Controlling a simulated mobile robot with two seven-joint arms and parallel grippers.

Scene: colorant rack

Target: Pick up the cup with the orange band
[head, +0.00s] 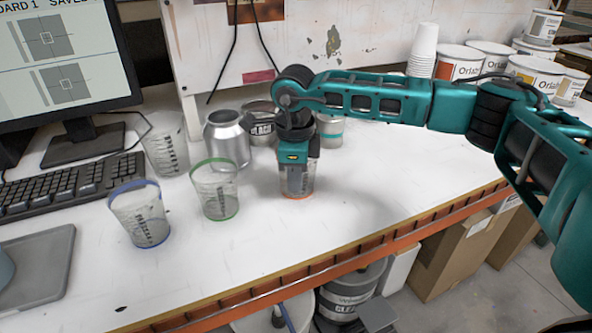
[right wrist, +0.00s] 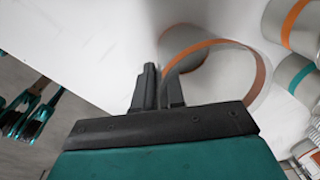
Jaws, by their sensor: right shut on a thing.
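The clear cup with the orange band (head: 297,183) stands upright near the table's front edge, and its base appears to be at the tabletop. My right gripper (head: 296,160) points down from above and is shut on this cup, hiding its upper part. In the right wrist view the two dark fingers (right wrist: 160,88) are close together at the cup's wall, and the cup's orange ring (right wrist: 258,72) curves away to the right. My left gripper is not in view.
A green-banded cup (head: 216,193) and a blue-banded cup (head: 140,216) stand to the left. A plain measuring cup (head: 164,147), a silver can (head: 227,137) and a teal-banded tin (head: 330,135) stand behind. The table is clear to the right.

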